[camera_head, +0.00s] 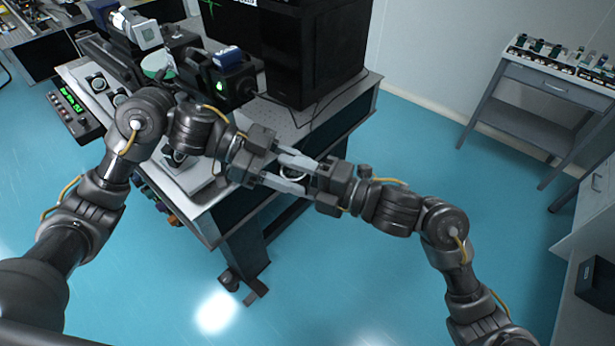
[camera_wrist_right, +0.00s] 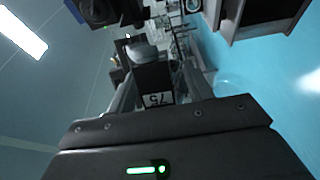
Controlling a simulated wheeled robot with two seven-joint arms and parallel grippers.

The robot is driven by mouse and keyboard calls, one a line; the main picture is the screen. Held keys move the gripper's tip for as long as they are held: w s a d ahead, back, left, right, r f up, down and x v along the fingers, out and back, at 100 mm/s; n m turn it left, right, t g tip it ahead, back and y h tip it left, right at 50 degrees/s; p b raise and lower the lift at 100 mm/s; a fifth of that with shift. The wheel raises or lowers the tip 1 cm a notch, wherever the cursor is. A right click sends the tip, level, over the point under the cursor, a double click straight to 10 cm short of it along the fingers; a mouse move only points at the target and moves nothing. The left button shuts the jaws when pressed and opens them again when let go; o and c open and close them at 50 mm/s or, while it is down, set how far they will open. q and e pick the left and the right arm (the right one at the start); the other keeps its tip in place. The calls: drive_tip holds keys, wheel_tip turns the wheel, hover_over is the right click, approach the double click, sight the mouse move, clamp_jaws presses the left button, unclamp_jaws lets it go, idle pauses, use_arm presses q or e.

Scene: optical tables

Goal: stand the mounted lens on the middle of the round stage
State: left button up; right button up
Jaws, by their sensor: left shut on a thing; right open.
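The mounted lens shows in the head view as a small pale ring (camera_head: 292,173) between the two grippers, mostly hidden by their fingers. My left gripper (camera_head: 300,175) is shut on it and holds it in the air beyond the table's right edge. My right gripper (camera_head: 313,178) faces the left one close up, with its jaws open. In the right wrist view a black block with a white "75" label (camera_wrist_right: 157,98), seemingly the lens's mount, lies between the open right fingers (camera_wrist_right: 157,78); I cannot tell whether they touch it. A pale green disc (camera_head: 158,64) on the table may be the round stage.
The optical table (camera_head: 212,197) holds several black instruments and a large dark cabinet (camera_head: 314,50). A black box with green digits (camera_head: 75,110) sits at its left edge. A grey side table (camera_head: 545,85) stands far right. The blue floor between is clear.

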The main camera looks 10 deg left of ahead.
clamp_jaws()
use_arm(q)
drive_tip(key=o, duration=1.3)
drive_tip(key=shift+a, duration=0.1)
